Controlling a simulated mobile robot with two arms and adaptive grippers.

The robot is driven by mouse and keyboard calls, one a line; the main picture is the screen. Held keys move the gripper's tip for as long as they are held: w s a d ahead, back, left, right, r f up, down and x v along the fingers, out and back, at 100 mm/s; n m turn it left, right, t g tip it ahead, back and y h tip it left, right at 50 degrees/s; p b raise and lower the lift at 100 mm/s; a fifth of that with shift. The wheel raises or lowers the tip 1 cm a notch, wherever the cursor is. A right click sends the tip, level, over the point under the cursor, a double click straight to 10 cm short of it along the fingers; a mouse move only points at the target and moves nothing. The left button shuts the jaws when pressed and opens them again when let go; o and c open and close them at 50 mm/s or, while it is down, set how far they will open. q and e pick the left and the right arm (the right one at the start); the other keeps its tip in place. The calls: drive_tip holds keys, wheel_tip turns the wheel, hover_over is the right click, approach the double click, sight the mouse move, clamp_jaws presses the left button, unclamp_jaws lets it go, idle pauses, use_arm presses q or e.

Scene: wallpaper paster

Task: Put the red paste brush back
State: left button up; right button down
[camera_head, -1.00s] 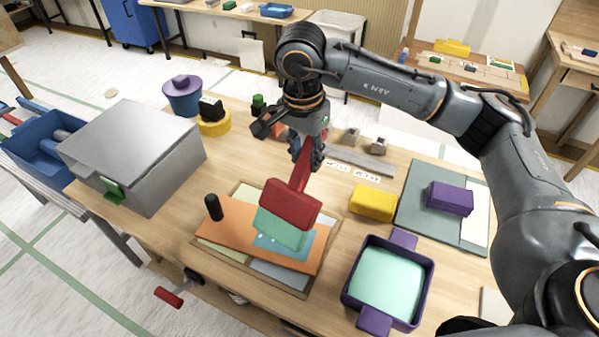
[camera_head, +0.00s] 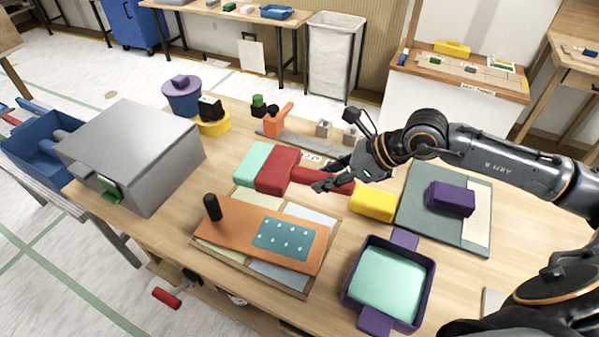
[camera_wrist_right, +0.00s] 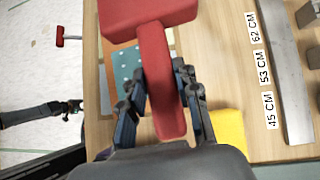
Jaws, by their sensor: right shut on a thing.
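The red paste brush (camera_head: 277,170) has a red block head with mint-green bristles and a red handle. My right gripper (camera_head: 325,184) is shut on its handle; the brush lies nearly flat in the head view, its head pointing left, behind the orange board. Whether it touches the table is unclear. In the right wrist view the red handle (camera_wrist_right: 160,75) runs between the fingers (camera_wrist_right: 162,95). The purple tray (camera_head: 431,277) with mint-green filling stands at the front right. My left gripper (camera_wrist_right: 68,108) shows only small and dark at the left of the wrist view.
The orange board (camera_head: 225,222) with a black knob and a dotted teal patch lies in front of the brush. A yellow block (camera_head: 374,204) is close right of the gripper. A grey metal box (camera_head: 130,150) stands left. A metal ruler strip (camera_head: 310,145) lies behind.

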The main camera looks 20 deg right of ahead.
idle(0.4)
drive_tip(key=shift+w+d+f, duration=0.1)
drive_tip(key=shift+w+d, duration=0.05)
drive_tip(key=shift+w, duration=0.05)
drive_tip(key=w+d+f, duration=0.1)
drive_tip(key=w+f, duration=0.1)
drive_tip(key=w, duration=0.2)
drive_tip(key=w+d+f+p, duration=0.1)
drive_tip(key=w+d+f, duration=0.1)
drive_tip(key=w+f, duration=0.1)
drive_tip(key=w+d+f+p, duration=0.1)
drive_tip(key=w+f, duration=0.2)
drive_tip(key=w, duration=0.1)
drive_tip(key=shift+w+d+f, duration=0.2)
drive_tip(key=shift+w+d, duration=0.05)
drive_tip(key=shift+w, duration=0.05)
drive_tip(key=shift+w+d+f, duration=0.1)
drive_tip(key=shift+w+f, duration=0.1)
drive_tip(key=shift+f, duration=0.5)
drive_tip(key=shift+w+d+f, duration=0.1)
drive_tip(key=shift+w+f, duration=0.05)
drive_tip(key=shift+f, duration=0.55)
drive_tip(key=shift+w+d+f, duration=0.1)
drive_tip(key=shift+w+f, duration=0.1)
drive_tip(key=shift+f, duration=0.5)
drive_tip(key=c, duration=1)
unclamp_jaws()
